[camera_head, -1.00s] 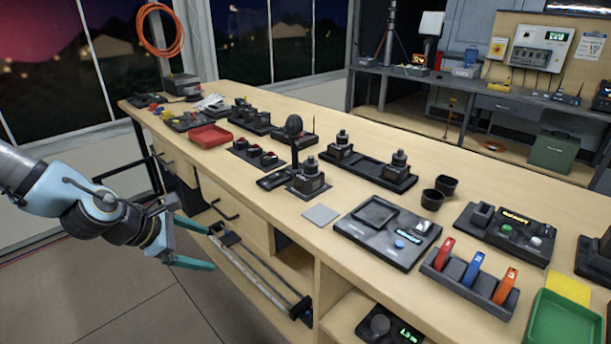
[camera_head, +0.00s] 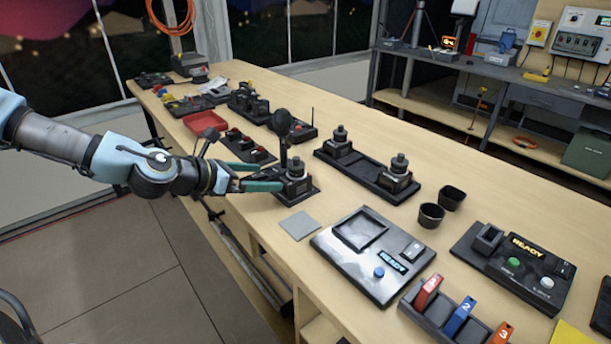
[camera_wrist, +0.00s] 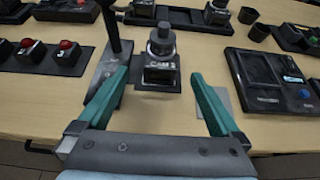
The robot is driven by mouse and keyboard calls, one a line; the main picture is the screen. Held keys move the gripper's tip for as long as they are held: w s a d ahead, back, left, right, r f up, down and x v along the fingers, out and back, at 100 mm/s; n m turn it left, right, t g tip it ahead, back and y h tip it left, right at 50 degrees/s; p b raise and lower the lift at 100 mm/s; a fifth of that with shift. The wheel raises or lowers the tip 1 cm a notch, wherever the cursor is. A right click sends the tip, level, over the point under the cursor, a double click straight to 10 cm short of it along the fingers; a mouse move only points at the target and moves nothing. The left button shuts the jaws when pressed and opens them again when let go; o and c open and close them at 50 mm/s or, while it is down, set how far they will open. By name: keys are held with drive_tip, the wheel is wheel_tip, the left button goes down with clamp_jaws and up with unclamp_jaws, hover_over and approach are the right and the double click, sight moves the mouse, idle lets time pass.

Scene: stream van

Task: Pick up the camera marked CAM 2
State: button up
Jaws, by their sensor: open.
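A small black camera (camera_head: 296,183) with a round knobbed top stands upright on a dark square base near the front edge of the bench. In the wrist view this camera (camera_wrist: 160,66) has a white label that starts with CAM; its number is too blurred to read surely. My gripper (camera_head: 264,178) is open and empty, with green fingers pointing at the camera. In the wrist view the fingertips (camera_wrist: 160,76) lie on either side of it, with gaps on both sides. Two similar cameras, one left (camera_head: 339,143) and one right (camera_head: 398,171), stand on a long black tray (camera_head: 365,172) behind.
A dark upright microphone-like stalk (camera_head: 282,130) stands close left of the camera. Red-button boxes (camera_head: 248,146) stand left. Two black cups (camera_head: 431,215) are farther right.

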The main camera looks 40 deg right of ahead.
sight(290, 177)
drive_tip(key=p+x, duration=0.1)
drive_tip(key=x, duration=0.4)
drive_tip(key=shift+d, duration=0.1)
drive_tip(key=p+x, duration=0.2)
drive_tip(key=x, duration=0.2)
drive_tip(key=shift+s+d+p, duration=0.1)
drive_tip(key=shift+s+p, duration=0.05)
drive_tip(key=shift+p, duration=0.15)
drive_tip(key=shift+d+f, duration=0.4)
drive_tip(key=shift+d, duration=0.05)
drive_tip(key=shift+c, duration=0.4)
clamp_jaws()
drive_tip(key=shift+r, duration=0.1)
